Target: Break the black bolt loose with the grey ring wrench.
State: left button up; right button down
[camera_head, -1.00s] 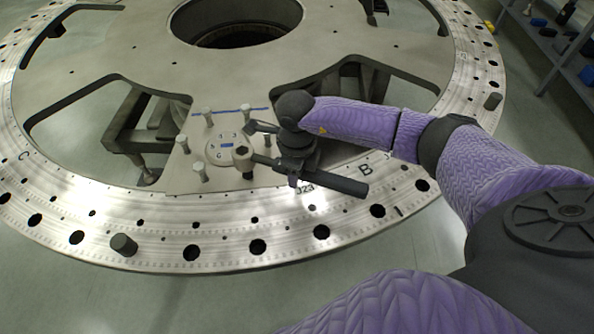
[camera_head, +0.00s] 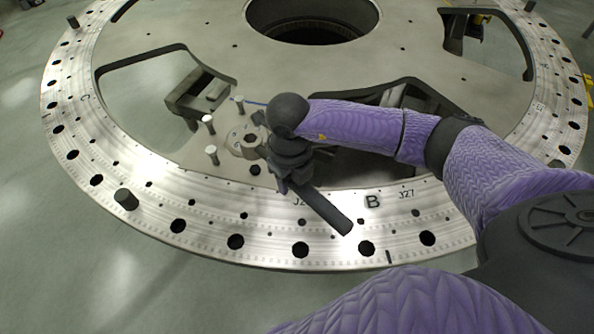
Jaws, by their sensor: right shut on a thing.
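My right gripper (camera_head: 283,178) is shut on the grey ring wrench (camera_head: 328,212), above the near part of the big turret plate (camera_head: 190,212). The wrench's dark handle sticks out toward the lower right, over the plate's rim. Its ring end is mostly hidden by my gripper and wrist, close to a small round flange (camera_head: 240,136). I cannot make out the black bolt clearly, nor whether the ring is around it. A small dark spot (camera_head: 255,170) shows beside the gripper; I cannot tell if it is a hole. My left gripper is not in view.
A dark cylinder (camera_head: 126,198) stands on the rim at the left. The plate has large cut-outs and a big centre opening (camera_head: 312,20). The floor at the lower left is clear.

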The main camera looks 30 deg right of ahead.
aim_at(293, 203)
jog(key=shift+a+f, duration=0.1)
jog(key=shift+f, duration=0.05)
jog(key=shift+w+a+f+b, duration=0.1)
jog(key=shift+a+f+b, duration=0.1)
jog(key=shift+f+b, duration=0.6)
notch_tip(293, 203, down, 3)
jog(key=b, duration=0.2)
jog(key=shift+b, duration=0.3)
jog(key=shift+f, duration=0.4)
pick_arm(q)
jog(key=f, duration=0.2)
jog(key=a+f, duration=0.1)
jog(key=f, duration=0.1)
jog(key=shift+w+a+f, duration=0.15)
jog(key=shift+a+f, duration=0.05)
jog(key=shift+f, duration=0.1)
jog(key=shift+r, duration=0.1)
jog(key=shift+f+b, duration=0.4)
jog(key=shift+b, duration=0.05)
pick_arm(e)
jog(key=shift+f, duration=0.6)
jog(key=shift+d, duration=0.15)
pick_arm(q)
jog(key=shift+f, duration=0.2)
pick_arm(e)
jog(key=shift+d+n, duration=0.3)
